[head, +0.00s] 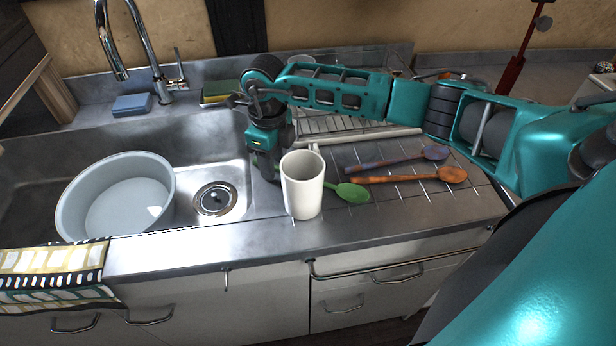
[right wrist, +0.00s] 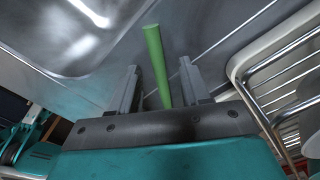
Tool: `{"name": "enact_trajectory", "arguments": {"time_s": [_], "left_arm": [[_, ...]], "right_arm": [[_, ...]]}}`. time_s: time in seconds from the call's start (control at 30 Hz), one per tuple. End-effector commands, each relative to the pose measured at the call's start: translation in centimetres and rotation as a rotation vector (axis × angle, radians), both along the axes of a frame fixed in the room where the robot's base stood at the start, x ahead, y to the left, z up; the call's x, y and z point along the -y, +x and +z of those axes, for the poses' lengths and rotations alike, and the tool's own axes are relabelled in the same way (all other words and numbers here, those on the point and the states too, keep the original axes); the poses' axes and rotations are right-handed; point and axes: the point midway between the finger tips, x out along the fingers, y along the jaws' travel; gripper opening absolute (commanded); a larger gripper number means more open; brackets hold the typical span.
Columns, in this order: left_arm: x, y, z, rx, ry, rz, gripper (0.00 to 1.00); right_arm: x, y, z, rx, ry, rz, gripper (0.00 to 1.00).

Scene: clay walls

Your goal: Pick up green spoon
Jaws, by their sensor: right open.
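The green spoon (head: 352,193) lies on the metal drainboard, its bowl to the right of a white cup (head: 302,184). The cup hides part of its handle in the head view. In the right wrist view the green handle (right wrist: 156,64) runs between the two fingers. My right gripper (head: 270,168) points down behind the cup, over the handle. It is open, with a finger on each side of the handle (right wrist: 163,88) and gaps to both. My left gripper is not in view.
An orange spoon (head: 408,177) and a purple spoon (head: 397,160) lie right of the green one. A dish rack (head: 350,125) stands behind them. The sink, with a grey-white bowl (head: 75,205), is on the left. A patterned towel (head: 55,274) hangs over the front edge.

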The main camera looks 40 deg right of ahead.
Motion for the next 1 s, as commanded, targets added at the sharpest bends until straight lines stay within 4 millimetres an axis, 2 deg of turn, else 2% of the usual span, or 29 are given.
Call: {"name": "enact_trajectory", "arguments": {"time_s": [0.07,0.57,1.0], "left_arm": [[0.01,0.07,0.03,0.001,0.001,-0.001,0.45],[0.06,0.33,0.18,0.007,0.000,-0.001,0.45],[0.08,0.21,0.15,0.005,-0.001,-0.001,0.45]], "right_arm": [[-0.01,0.00,0.03,0.000,0.000,0.000,0.47],[0.00,0.01,0.09,0.001,0.001,0.000,0.00],[0.01,0.05,0.37,0.002,0.001,0.000,0.00]]}}
